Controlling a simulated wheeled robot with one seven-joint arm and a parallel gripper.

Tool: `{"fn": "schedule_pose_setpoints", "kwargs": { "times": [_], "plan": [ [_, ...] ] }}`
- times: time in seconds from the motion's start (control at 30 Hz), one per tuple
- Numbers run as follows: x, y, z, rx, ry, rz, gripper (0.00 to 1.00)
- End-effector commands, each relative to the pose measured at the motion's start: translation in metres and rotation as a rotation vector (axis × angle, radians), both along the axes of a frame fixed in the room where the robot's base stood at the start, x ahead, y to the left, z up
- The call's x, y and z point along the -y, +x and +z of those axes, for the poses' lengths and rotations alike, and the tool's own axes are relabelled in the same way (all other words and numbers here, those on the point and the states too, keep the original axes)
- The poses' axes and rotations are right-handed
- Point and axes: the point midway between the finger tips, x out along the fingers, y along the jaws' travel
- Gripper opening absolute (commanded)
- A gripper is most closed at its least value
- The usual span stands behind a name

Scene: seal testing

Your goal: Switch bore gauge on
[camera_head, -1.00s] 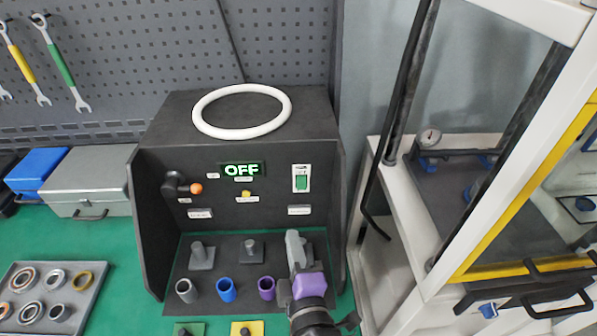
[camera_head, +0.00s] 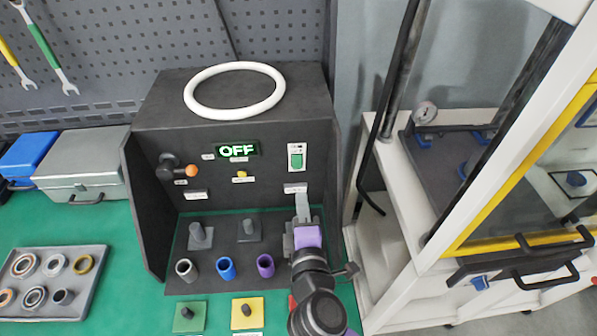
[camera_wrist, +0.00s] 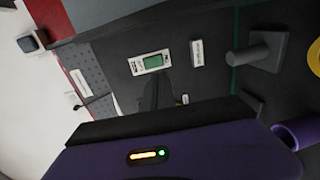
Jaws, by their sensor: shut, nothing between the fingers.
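The bore gauge is a dark box (camera_head: 225,165) on the green bench. Its lit display (camera_head: 236,149) reads OFF. A green rocker switch (camera_head: 297,160) in a white plate is at the right of its front panel; the switch also shows in the wrist view (camera_wrist: 155,60). An orange-tipped lever (camera_head: 180,170) and a yellow button (camera_head: 241,174) sit further left. My gripper (camera_head: 302,200) is shut and empty, below the switch in the head view and pointing at the panel. In the wrist view its dark fingers (camera_wrist: 156,90) end just beside the switch plate, apparently without touching it.
Grey, blue and purple sleeves (camera_head: 226,268) and grey posts (camera_head: 200,236) stand left of my gripper. A white ring (camera_head: 234,112) lies on top of the box. A bearing tray (camera_head: 88,290) is at left, a white-framed cabinet (camera_head: 400,275) at right.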

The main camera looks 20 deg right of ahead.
Motion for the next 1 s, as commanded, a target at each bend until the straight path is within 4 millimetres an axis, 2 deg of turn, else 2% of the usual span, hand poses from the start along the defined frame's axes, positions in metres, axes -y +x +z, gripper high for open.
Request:
{"fn": "schedule_pose_setpoints", "kwargs": {
  "times": [0.2,0.43,0.63,1.0],
  "plan": [
    [0.014,0.042,-0.002,0.001,-0.001,-0.002,0.0],
    [0.025,0.076,-0.007,0.0,0.0,-0.001,0.0],
    [0.03,0.089,-0.01,0.0,0.001,-0.001,0.0],
    [0.03,0.091,-0.012,0.0,0.001,0.0,0.0]
  ]
}}
